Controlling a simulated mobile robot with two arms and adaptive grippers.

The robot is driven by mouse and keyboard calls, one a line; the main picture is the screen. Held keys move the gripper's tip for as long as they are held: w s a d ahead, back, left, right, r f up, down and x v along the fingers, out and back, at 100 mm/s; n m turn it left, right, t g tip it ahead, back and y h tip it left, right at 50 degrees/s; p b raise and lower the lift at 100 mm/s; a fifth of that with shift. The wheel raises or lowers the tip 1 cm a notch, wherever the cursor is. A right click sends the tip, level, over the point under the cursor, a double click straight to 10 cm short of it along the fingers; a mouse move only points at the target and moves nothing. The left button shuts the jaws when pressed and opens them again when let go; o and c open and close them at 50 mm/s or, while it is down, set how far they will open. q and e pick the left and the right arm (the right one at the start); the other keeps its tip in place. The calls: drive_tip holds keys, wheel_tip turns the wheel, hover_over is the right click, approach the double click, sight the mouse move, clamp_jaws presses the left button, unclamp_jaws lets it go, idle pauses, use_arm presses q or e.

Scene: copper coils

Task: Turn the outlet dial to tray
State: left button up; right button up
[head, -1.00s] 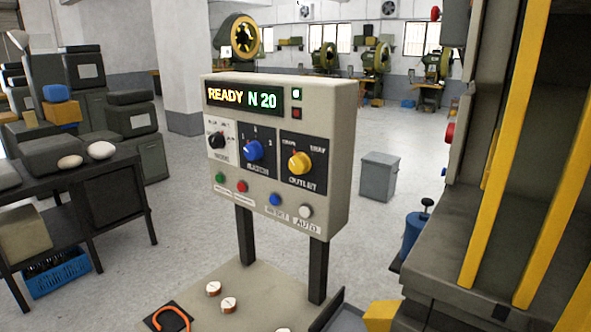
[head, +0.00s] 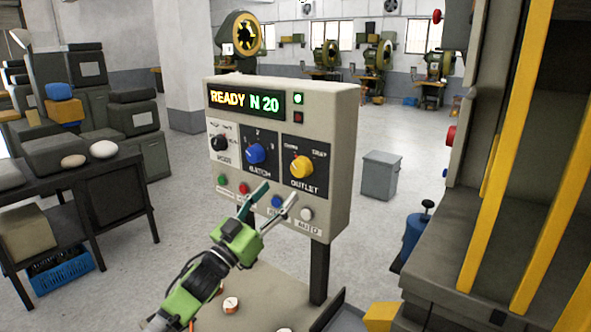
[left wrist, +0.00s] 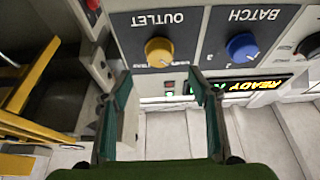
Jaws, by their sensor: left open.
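The outlet dial is a yellow knob (head: 301,167) on a dark plate at the right of the control panel (head: 345,150). Its pointer sits toward the upper left label; the label on the right reads tray. The outlet dial also shows in the left wrist view (left wrist: 159,52), upside down, beyond the fingers and between them. My left gripper (head: 274,196) is open and empty, in front of the panel below the dials. In the left wrist view its two green fingers (left wrist: 160,92) stand apart, not touching the dial. My right gripper is not in view.
The blue batch dial (head: 255,153) and black mode dial (head: 219,142) sit left of the outlet dial. Several push buttons line the panel below. The display (head: 245,101) reads READY N 20. A machine with yellow bars (head: 490,150) stands at the right.

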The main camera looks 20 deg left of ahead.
sight(297, 171)
use_arm(q)
drive_tip(key=p+x, duration=0.2)
drive_tip(key=x, duration=0.7)
drive_tip(key=c, duration=1.1)
